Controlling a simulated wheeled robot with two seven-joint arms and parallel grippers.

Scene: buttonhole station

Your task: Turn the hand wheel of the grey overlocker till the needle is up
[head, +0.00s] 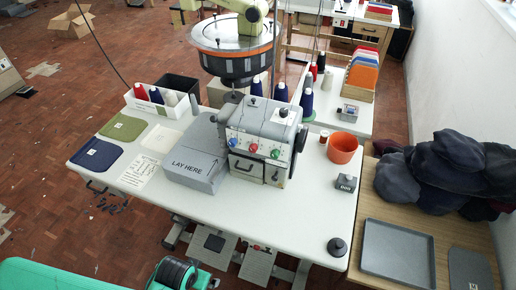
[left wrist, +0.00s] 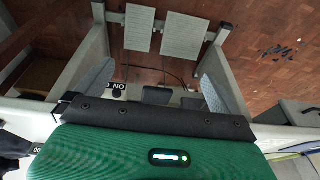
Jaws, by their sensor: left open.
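The grey overlocker (head: 262,122) stands in the middle of the white table in the head view, with several coloured dials on its front. Its dark hand wheel (head: 300,138) is on the right side, seen nearly edge-on. The needle is too small or hidden to make out. My left gripper (left wrist: 155,90) shows in the left wrist view as two speckled grey fingers, apart, with nothing held between them. It points at the floor and frame under a table, away from the wheel. My right gripper is in neither view.
A grey LAY HERE block (head: 192,165) adjoins the machine's left side. An orange pot (head: 343,148), a small labelled box (head: 346,183) and a black knob (head: 337,246) stand right of the wheel. The table's front middle is clear.

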